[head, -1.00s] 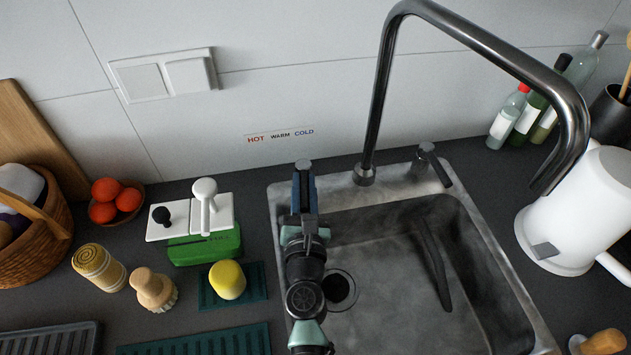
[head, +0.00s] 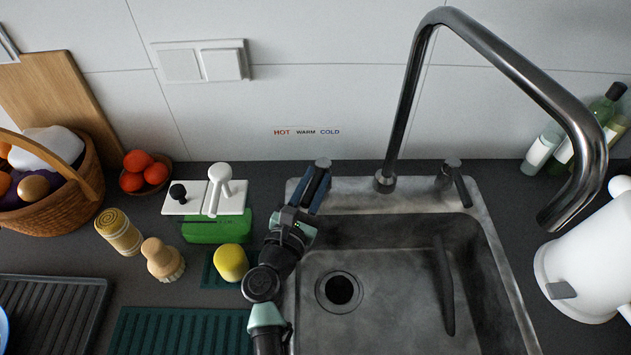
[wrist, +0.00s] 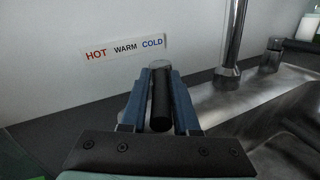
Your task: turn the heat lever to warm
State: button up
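The heat lever (head: 322,164) is the dark lever with a round metal cap on the sink's back left corner, left of the faucet. My gripper (head: 315,188) reaches it from the front, with blue fingers along both sides. In the wrist view the black lever (wrist: 161,104) lies between the two fingers, which look closed on it. The fingers hide part of the lever in the head view. The HOT WARM COLD label (head: 306,132) is on the wall above. The lever points toward the front and slightly left in the head view.
The tall faucet (head: 408,110) stands right of my gripper, with a second lever (head: 455,183) beyond it. The sink basin (head: 390,290) is empty.

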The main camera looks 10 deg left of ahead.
aim_at(315, 181)
jog(key=shift+o, duration=1.4)
jog(key=shift+f, duration=0.1)
notch_tip(315, 181, up, 10)
jog(key=p, duration=0.4)
jog(key=shift+c, duration=0.4)
